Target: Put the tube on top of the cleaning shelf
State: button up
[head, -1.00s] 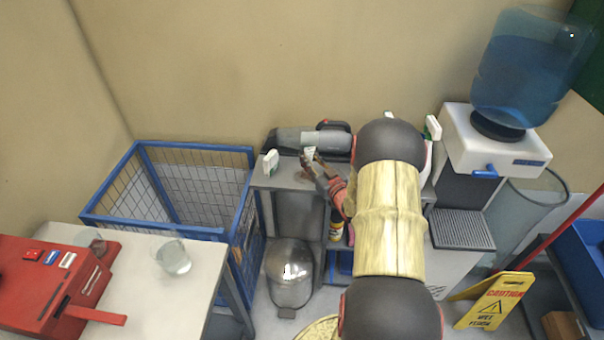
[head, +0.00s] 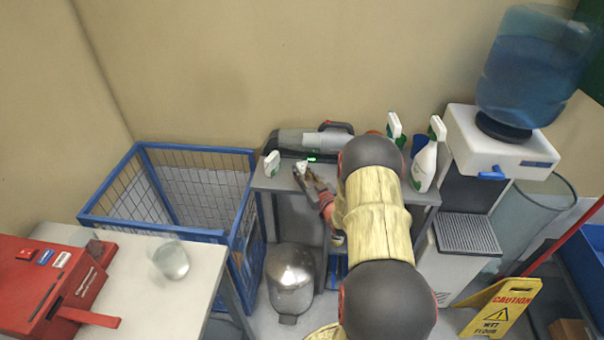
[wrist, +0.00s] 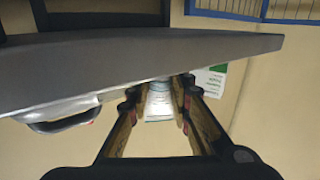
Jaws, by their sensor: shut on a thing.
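My gripper (head: 301,171) is shut on a small white tube (head: 300,166) at the grey cleaning shelf (head: 266,182). In the wrist view, the tube (wrist: 158,106) shows pale between the two fingertips, and the fingers hide part of it. The tube is over or at the shelf top, left of the middle. I cannot tell whether it touches the surface.
A white-green bottle (head: 272,163) stands at the shelf's left end. A grey handheld vacuum (head: 310,142) lies along the back. White spray bottles (head: 424,166) stand at the right end. A blue wire cart (head: 180,236) is on the left, a water dispenser (head: 500,150) on the right.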

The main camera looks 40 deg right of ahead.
jog(key=shift+f, duration=0.2)
jog(key=o, duration=0.9)
jog(key=shift+c, duration=0.2)
jog(key=shift+o, duration=0.3)
